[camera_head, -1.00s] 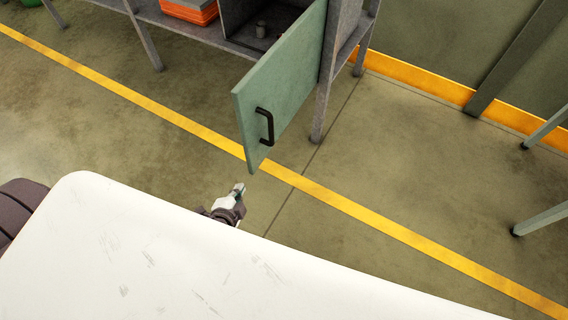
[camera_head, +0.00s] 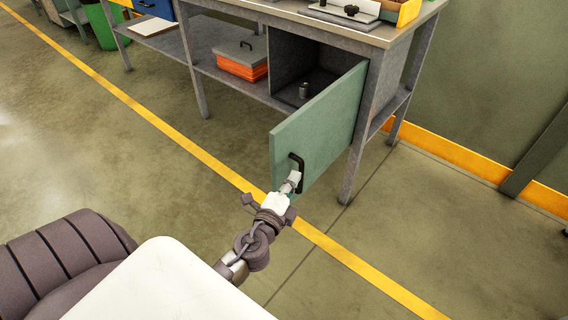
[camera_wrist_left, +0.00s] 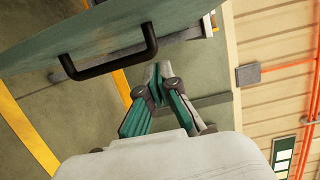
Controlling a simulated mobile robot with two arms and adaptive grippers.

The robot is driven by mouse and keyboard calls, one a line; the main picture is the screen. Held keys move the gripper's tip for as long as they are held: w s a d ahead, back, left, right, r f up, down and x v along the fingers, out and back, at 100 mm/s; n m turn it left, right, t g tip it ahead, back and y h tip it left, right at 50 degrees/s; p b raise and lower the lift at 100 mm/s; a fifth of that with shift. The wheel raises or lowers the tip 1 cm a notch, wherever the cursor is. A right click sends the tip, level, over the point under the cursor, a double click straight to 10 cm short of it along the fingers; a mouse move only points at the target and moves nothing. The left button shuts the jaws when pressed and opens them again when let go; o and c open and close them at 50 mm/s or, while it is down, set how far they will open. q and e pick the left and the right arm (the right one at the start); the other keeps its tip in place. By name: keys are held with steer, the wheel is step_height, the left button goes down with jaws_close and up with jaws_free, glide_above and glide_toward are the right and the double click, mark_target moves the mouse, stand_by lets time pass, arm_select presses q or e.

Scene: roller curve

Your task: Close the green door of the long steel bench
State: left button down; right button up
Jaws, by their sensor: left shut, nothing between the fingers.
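The green door (camera_head: 328,122) of the long steel bench (camera_head: 372,90) stands wide open, swung out towards me from its right side. Its black handle (camera_head: 298,172) is on the outer face, near the free edge. My left gripper (camera_head: 293,180) is shut and empty, close to the handle in the head view. In the left wrist view the gripper's fingertips (camera_wrist_left: 157,72) are together, beside the black handle (camera_wrist_left: 105,62) and in front of the green door (camera_wrist_left: 100,25). I cannot tell whether they touch the door. My right gripper is not in view.
The open compartment holds a small grey metal piece (camera_head: 304,91). An orange box (camera_head: 243,62) sits on the lower shelf to its left. A bench leg (camera_head: 352,170) stands right of the door. The floor around the yellow line (camera_head: 180,138) is clear.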

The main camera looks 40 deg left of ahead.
mark_target(291, 156)
arm_select(q)
steer(key=w+a, duration=0.2)
steer(key=a, duration=0.1)
steer(key=shift+a, duration=0.65)
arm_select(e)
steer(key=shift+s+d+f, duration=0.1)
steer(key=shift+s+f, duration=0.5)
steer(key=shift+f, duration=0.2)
